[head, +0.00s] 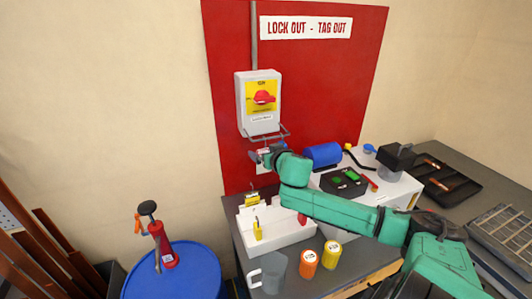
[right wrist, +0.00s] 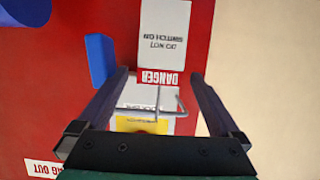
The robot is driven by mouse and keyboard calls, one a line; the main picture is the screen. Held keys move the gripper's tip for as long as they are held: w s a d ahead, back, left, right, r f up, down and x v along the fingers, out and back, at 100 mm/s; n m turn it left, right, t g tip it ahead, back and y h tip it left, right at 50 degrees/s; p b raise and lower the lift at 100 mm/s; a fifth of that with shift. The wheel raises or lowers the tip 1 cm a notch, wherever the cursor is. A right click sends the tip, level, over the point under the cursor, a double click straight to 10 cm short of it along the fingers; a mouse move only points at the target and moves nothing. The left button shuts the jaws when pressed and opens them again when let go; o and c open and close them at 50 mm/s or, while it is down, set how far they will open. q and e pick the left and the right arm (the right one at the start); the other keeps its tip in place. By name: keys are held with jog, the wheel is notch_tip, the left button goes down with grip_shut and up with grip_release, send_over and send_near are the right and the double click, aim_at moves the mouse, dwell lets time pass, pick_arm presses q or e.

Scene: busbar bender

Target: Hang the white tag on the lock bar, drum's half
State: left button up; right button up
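The white tag (right wrist: 163,40) has a red DANGER band and shows upside down in the right wrist view, its band end at the wire lock bar (right wrist: 184,104). It appears to hang down from the bar; whether its hole is around the wire I cannot tell. In the head view the tag (head: 263,168) shows below my right gripper (head: 263,154), which is at the bar's left part, the drum's side. The lock bar (head: 284,134) sits under the switch box (head: 258,115). In the right wrist view my right gripper (right wrist: 158,92) has its fingers wide apart, with nothing gripped. My left gripper is out of view.
A blue drum (head: 190,285) with a red pump stands at lower left. A white tray (head: 285,232), grey mug (head: 270,272), and orange (head: 308,264) and yellow (head: 331,254) cylinders are on the table. A blue cylinder (head: 322,154) lies right of my gripper.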

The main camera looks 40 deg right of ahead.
jog(key=shift+s, duration=0.15)
jog(key=p+v, duration=0.2)
jog(key=v, duration=1.2)
jog(key=shift+p, duration=0.4)
jog(key=shift+s+a, duration=0.1)
